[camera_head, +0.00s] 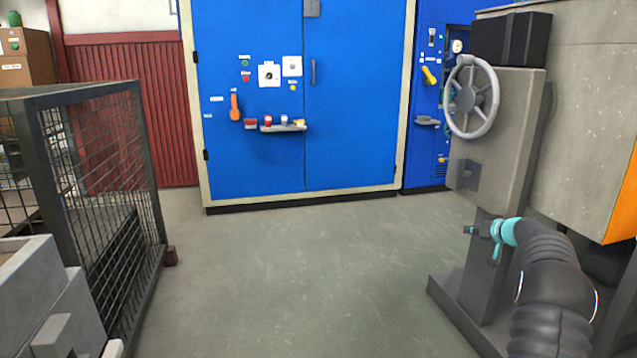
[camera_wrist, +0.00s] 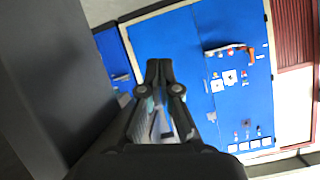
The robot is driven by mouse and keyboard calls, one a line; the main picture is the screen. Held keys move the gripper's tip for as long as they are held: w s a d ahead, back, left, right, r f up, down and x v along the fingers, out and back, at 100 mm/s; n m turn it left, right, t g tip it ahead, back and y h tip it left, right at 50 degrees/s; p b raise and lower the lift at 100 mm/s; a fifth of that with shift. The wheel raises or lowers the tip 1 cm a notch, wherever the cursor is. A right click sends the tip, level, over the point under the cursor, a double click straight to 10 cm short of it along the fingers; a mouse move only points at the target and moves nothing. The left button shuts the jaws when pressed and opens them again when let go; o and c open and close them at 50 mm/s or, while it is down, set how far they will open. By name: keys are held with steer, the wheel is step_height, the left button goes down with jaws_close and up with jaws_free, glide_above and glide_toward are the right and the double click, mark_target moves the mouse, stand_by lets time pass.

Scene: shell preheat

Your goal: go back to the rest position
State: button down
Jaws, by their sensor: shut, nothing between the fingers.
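My gripper (camera_wrist: 159,68) shows in the wrist view, its dark fingers drawn together at the tips with nothing held. Beyond it, the large blue cabinet (camera_wrist: 174,52) appears rotated and some distance away; the fingers do not appear to touch it. A dark grey surface (camera_wrist: 62,60) fills the left of the wrist view, close to the camera.
A wire mesh cage (camera_head: 152,170) stands at the left.

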steer(key=s+a+f+m+g, duration=0.1)
steer(key=s+f+m+g, duration=0.15)
steer(key=f, duration=0.35)
steer(key=s+a+m+g+p, duration=0.1)
steer(key=s+a+g, duration=0.2)
steer(key=s+a, duration=0.65)
steer(key=s+a+r+n+h+p, duration=0.1)
steer(key=s+a+r+p, duration=0.2)
steer(key=s+a+r, duration=0.4)
steer(key=s+a+r+n+g+h+p, duration=0.1)
steer(key=s+a+r+p, duration=0.2)
steer(key=s, duration=2)
steer(key=s+a+r+n+h+p, duration=0.1)
steer(key=s+a+r+n+p, duration=0.1)
steer(key=s+a+r, duration=1.1)
steer(key=shift+s+a+p, duration=0.35)
steer(key=shift+s+p, duration=0.5)
steer(key=shift+s, duration=0.3)
